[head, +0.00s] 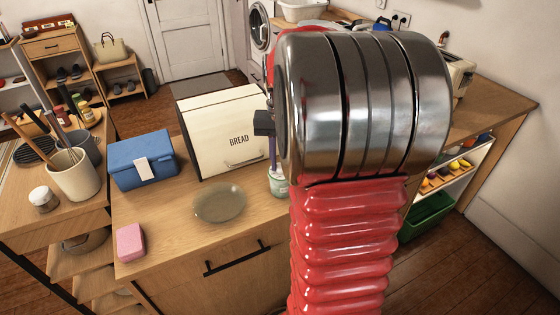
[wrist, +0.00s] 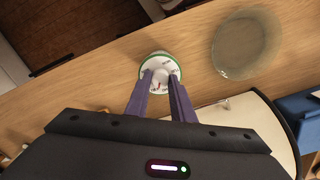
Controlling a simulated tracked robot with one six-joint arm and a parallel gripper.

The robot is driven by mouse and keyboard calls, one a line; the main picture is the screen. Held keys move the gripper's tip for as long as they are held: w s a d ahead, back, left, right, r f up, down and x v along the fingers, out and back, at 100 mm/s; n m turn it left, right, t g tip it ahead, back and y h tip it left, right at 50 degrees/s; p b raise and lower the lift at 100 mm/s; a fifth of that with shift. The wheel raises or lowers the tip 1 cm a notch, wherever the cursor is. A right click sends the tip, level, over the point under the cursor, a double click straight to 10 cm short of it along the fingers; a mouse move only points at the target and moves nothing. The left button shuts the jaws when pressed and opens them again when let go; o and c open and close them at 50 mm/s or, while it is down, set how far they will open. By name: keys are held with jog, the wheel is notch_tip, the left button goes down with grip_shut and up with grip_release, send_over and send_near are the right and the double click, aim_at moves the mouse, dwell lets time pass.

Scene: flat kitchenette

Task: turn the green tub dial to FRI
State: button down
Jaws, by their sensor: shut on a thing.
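The green tub (head: 279,187) stands upright on the wooden counter in the head view, partly hidden behind my arm. In the wrist view I see it from above, with a green rim and a white dial (wrist: 150,82) bearing small lettering that is too small to read. My gripper (wrist: 161,79) reaches down over the tub, its two purple fingers shut on the dial's raised middle. In the head view my gripper (head: 273,166) shows only partly, beside my large metal arm joint.
A glass plate (head: 219,204) lies left of the tub. The bread box (head: 225,130) stands close behind, with a blue box (head: 143,160) further left. A pink sponge (head: 131,243) lies near the counter's left front corner. Counter between sponge and plate is clear.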

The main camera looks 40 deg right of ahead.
jog(key=shift+m, duration=1.2)
jog(key=c, duration=1.5)
grip_release()
notch_tip(320, 180, up, 14)
jog(key=shift+f, duration=0.1)
jog(key=shift+w, duration=0.1)
